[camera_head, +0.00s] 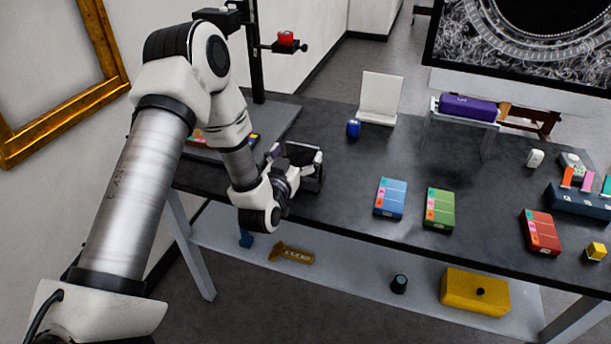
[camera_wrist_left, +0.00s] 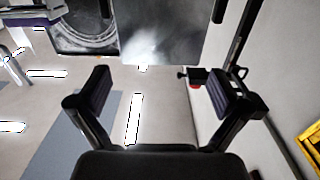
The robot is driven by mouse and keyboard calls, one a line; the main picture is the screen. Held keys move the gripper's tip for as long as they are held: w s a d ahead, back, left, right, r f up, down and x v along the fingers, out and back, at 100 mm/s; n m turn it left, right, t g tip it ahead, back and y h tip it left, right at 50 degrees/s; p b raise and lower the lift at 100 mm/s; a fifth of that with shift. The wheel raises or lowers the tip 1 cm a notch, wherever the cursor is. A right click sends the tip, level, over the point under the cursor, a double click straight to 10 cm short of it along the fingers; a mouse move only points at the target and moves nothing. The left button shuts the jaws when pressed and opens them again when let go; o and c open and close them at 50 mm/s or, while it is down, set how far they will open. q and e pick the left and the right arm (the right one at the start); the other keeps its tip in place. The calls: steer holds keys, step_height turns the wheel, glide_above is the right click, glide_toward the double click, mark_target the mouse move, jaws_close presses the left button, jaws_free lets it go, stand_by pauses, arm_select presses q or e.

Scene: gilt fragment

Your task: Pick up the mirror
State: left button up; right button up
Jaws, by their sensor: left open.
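The thing that best fits the mirror (camera_head: 380,94) is a pale, flat, upright panel on a low base at the table's back edge. A grey, shiny panel (camera_wrist_left: 165,28), probably the same mirror, fills the top middle of the left wrist view, beyond the fingertips. My left gripper (camera_head: 306,166) is at the table's left part, to the left of the mirror and nearer to me. In the left wrist view the gripper (camera_wrist_left: 162,92) has its fingers wide apart with nothing between them. My right gripper is out of view.
Blue (camera_head: 391,198), green (camera_head: 439,209) and red (camera_head: 541,232) boxes lie along the front. A purple roll (camera_head: 468,108) rests on a clear stand. A black post (camera_head: 256,60) rises at the back left.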

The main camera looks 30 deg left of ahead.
mark_target(302, 146)
arm_select(q)
steer(key=x, duration=0.3)
steer(key=shift+w+d+p, duration=0.1)
steer(key=shift+w+p, duration=0.1)
steer(key=shift+p, duration=0.2)
steer(key=shift+w, duration=0.2)
steer(key=shift+s+a, duration=0.1)
steer(key=shift+a, duration=0.2)
steer(key=shift+d, duration=0.1)
steer(key=c, duration=1.5)
